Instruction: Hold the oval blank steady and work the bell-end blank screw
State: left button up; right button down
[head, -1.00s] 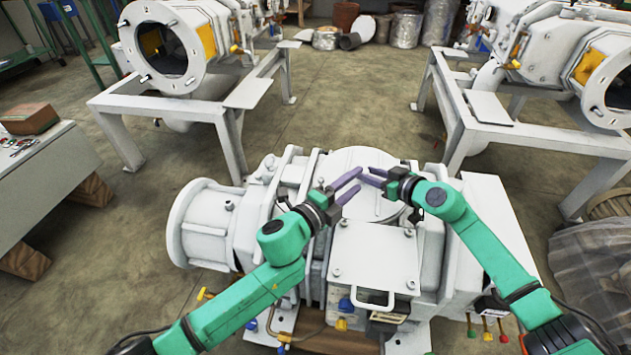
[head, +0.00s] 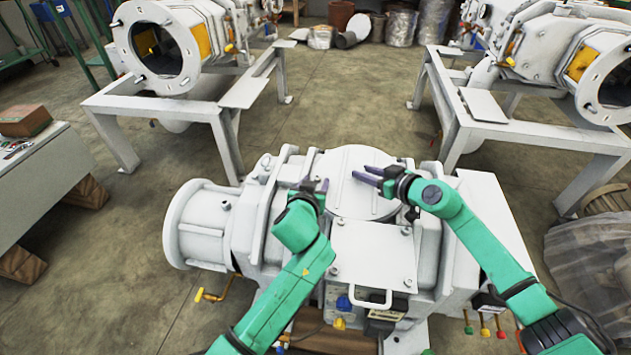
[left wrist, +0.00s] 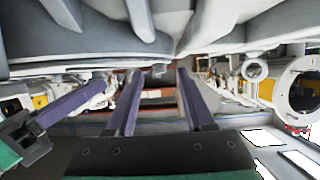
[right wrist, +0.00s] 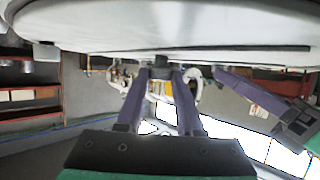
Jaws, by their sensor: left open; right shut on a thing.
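The oval blank (head: 350,178) is the pale plate on top of the white machine. My right gripper (head: 366,174) is over its upper right part in the head view. In the right wrist view its fingers are shut on a small dark piece (right wrist: 160,68) against the plate's face; whether it is a screw is unclear. My left gripper (head: 323,186) is at the plate's left edge. Its fingers are apart in the left wrist view, with a small grey stub (left wrist: 159,69) beyond and between the tips. I cannot tell which fitting is the bell-end blank screw.
The machine's flanged cylinder (head: 205,228) sticks out to the left. A square plate with a handle (head: 372,255) lies in front of the oval blank. White frames with more machines stand behind at left (head: 155,110) and right (head: 520,130). Open floor lies between them.

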pick_arm(q)
jog(key=shift+w+d+f, duration=0.1)
jog(key=shift+w+f, duration=0.05)
jog(key=shift+w, duration=0.2)
jog(key=shift+c, duration=0.3)
grip_shut()
jog(key=shift+m+h, duration=0.3)
jog(key=shift+h, duration=0.1)
jog(key=m+h, duration=0.1)
jog(key=m+g+h, duration=0.1)
jog(key=a+m+h, duration=0.1)
jog(key=shift+w+g, duration=0.3)
jog(key=shift+g, duration=0.1)
jog(key=shift+w+a+m+g+h, duration=0.15)
jog(key=shift+m+g+h, duration=1.25)
jog(key=shift+m+h, duration=0.45)
